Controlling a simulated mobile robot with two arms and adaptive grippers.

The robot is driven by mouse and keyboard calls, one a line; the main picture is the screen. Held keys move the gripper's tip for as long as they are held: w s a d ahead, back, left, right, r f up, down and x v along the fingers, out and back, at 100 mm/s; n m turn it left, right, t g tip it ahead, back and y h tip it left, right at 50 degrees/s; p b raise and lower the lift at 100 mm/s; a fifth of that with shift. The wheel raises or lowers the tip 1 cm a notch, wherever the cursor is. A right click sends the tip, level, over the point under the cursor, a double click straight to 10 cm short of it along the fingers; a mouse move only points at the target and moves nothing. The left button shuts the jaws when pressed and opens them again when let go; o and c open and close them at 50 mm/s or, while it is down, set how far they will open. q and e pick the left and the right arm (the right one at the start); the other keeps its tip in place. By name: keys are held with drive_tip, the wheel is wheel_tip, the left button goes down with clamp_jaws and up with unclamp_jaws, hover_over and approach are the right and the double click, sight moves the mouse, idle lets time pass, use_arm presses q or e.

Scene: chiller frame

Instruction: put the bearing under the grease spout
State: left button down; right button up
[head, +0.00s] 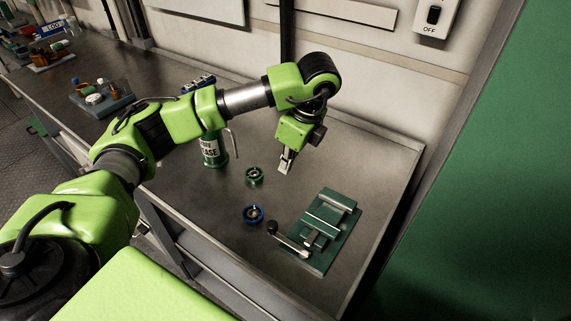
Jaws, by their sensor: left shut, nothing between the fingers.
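Two small round bearings lie flat on the grey bench: one with a green ring (254,176) and one with a blue ring (253,214), nearer the front edge. The green grease dispenser (215,152) stands left of them, partly hidden behind my arm. Its thin metal spout (234,142) shows on its right side, and the bench below the spout is bare. My left gripper (285,168) points down, shut and empty, to the right of the green-ringed bearing and apart from it. My right gripper is out of view.
A green vise (322,232) with a lever handle sits at the bench's right front. A tray with small jars (101,98) and more items stand at the far left. The wall has an OFF switch (434,17). The bench's right back corner is clear.

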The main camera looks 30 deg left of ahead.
sight(249, 171)
use_arm(q)
drive_tip(key=p+x, duration=0.2)
drive_tip(key=x, duration=0.5)
drive_tip(key=shift+a+f, duration=0.1)
drive_tip(key=shift+f, duration=0.1)
drive_tip(key=shift+w+a+p, duration=0.1)
drive_tip(key=shift+a+p, duration=0.7)
drive_tip(key=shift+a, duration=0.8)
drive_tip(key=shift+a+f, duration=0.15)
drive_tip(key=shift+a, duration=0.25)
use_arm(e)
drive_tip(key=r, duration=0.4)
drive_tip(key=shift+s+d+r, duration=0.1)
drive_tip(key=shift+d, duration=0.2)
use_arm(q)
drive_tip(key=shift+f, duration=0.1)
drive_tip(key=a+b, duration=0.2)
drive_tip(key=a, duration=0.3)
drive_tip(key=shift+a+f, duration=0.1)
drive_tip(key=shift+a, duration=0.1)
drive_tip(key=shift+w+a, duration=0.1)
drive_tip(key=shift+a, duration=0.15)
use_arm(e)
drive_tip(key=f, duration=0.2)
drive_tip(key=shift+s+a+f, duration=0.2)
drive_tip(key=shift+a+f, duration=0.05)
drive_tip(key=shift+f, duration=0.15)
